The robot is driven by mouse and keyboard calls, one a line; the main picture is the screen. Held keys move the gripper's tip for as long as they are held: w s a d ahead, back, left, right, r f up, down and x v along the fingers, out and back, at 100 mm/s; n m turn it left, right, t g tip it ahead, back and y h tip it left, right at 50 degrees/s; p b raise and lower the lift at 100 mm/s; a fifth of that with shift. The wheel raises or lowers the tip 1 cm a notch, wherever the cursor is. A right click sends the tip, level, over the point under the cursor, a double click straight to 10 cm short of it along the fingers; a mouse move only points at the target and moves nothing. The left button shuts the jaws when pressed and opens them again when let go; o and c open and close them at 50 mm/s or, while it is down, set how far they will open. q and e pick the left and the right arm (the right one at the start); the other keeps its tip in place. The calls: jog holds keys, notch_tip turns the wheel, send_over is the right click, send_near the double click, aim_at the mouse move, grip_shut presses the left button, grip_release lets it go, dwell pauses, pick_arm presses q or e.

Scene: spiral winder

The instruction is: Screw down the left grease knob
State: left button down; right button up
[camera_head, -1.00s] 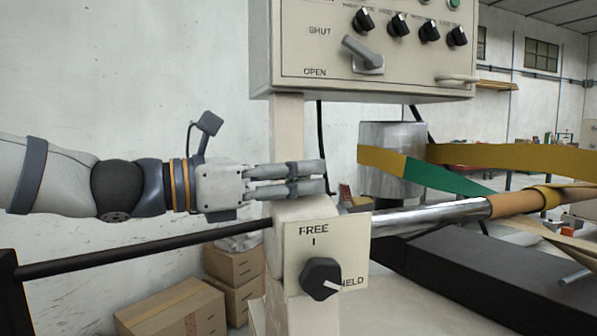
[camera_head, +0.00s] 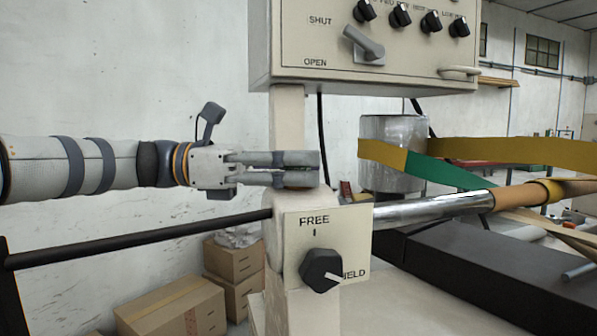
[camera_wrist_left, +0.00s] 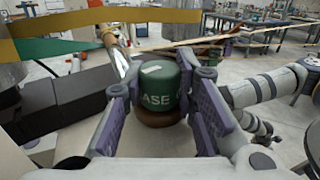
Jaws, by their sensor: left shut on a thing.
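The left grease knob, a dark green cap with the white letters "ASE" (camera_wrist_left: 160,92), stands on a brown round base in the left wrist view. My left gripper (camera_wrist_left: 160,100) has its purple-padded fingers on both sides of the cap and is shut on it. In the head view the left gripper (camera_head: 318,168) reaches in level from the left, just above the cream block behind the FREE/HELD plate (camera_head: 300,240). The knob is hidden behind the fingers there.
A control box (camera_head: 370,50) hangs above the gripper. A black knob (camera_head: 321,269) is on the plate below. A dark rod (camera_head: 140,240) runs left and a shiny shaft (camera_head: 430,207) runs right. A metal cylinder (camera_head: 390,132) with yellow and green strip stands behind.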

dwell(0.4)
pick_arm(q)
jog(key=c, duration=1.3)
grip_release()
jog(key=a, duration=0.8)
jog(key=w+a, duration=0.1)
jog(key=a, duration=0.3)
